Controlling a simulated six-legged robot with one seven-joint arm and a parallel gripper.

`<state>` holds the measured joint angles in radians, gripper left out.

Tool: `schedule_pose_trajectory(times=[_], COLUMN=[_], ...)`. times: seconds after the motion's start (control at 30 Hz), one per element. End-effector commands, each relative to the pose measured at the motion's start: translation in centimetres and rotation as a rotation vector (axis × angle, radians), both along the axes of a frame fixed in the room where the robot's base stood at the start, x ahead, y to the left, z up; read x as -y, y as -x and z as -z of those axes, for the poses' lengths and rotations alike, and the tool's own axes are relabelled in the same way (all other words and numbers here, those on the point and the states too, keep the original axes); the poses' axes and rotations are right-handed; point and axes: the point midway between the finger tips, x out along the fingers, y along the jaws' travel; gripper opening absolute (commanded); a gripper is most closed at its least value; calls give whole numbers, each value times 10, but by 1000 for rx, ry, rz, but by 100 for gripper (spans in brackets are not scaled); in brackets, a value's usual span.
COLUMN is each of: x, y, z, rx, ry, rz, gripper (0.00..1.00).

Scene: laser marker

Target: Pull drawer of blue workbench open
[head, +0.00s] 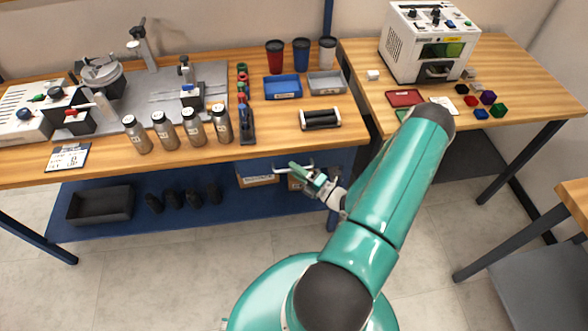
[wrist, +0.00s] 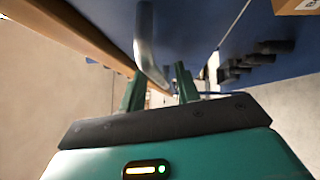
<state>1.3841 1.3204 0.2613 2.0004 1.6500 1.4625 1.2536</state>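The blue workbench (head: 20,172) has a wooden top and stands at the left and middle of the head view. Its blue drawer front (wrist: 205,30) shows in the wrist view, with a silver bar handle (wrist: 146,38). In the head view the pale handle (head: 284,170) sticks out below the bench's front edge. My gripper (head: 306,172) is beside the handle, below the tabletop edge. In the wrist view my gripper (wrist: 158,82) has its two green fingers apart, and the handle's curved end shows between them. I cannot tell whether they touch it. The drawer looks closed, though the tabletop hides most of it.
Several grey bottles (head: 195,127) and a black roller (head: 320,119) stand near the bench's front edge. Cardboard boxes (head: 257,180) and a black bin (head: 101,204) sit on the lower shelf. A second table (head: 520,75) is at the right. The floor in front is clear.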

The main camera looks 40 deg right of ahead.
Motion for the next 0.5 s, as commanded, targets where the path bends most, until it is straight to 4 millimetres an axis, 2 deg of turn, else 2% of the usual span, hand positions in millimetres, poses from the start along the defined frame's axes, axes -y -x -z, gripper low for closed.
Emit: schedule_pose_trajectory(times=[0.13,0.37,0.5], x=[-2,-2,-2], y=[-9,-10,-9], z=[-1,-2,-1], rx=[1,1,0], ry=[0,0,0], rz=[-2,-1,-1], gripper=[32,32,9])
